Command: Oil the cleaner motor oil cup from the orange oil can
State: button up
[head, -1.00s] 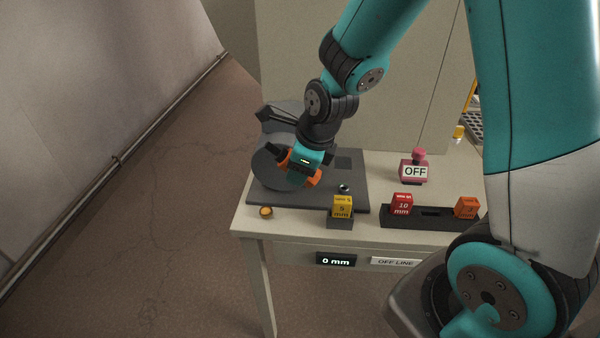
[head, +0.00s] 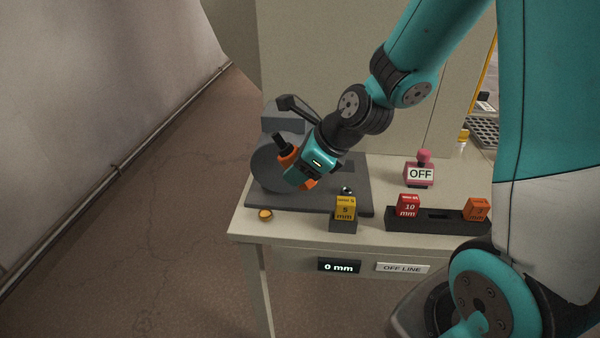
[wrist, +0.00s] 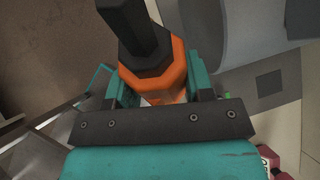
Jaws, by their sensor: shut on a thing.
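My gripper (head: 296,168) is shut on the orange oil can (head: 288,155) and holds it in front of the grey motor (head: 264,167). The can's black spout points up and a little left. In the wrist view the can (wrist: 152,76) sits between the teal fingers, its black spout toward the top, beside the grey motor body (wrist: 205,30). My gripper hides part of the can and motor. A small dark, shiny round fitting (head: 347,190) stands on the grey base plate, right of my gripper; I cannot tell whether it is the oil cup.
A yellow 5 mm block (head: 345,208), a red 10 mm block (head: 408,206) and an orange block (head: 477,209) stand at the table front. A pink OFF switch (head: 420,172) is behind. A yellow disc (head: 265,214) lies near the front left corner.

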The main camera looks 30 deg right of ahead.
jog(key=shift+f+t+y+b, duration=0.3)
jog(key=shift+t+y+b, duration=0.2)
jog(key=shift+y+b, duration=0.55)
jog(key=shift+r+b, duration=0.15)
jog(key=shift+b, duration=0.15)
jog(key=shift+a, duration=0.1)
jog(key=shift+t, duration=0.3)
jog(key=shift+b, duration=0.45)
jog(key=shift+w+y, duration=0.1)
jog(key=shift+y, duration=0.15)
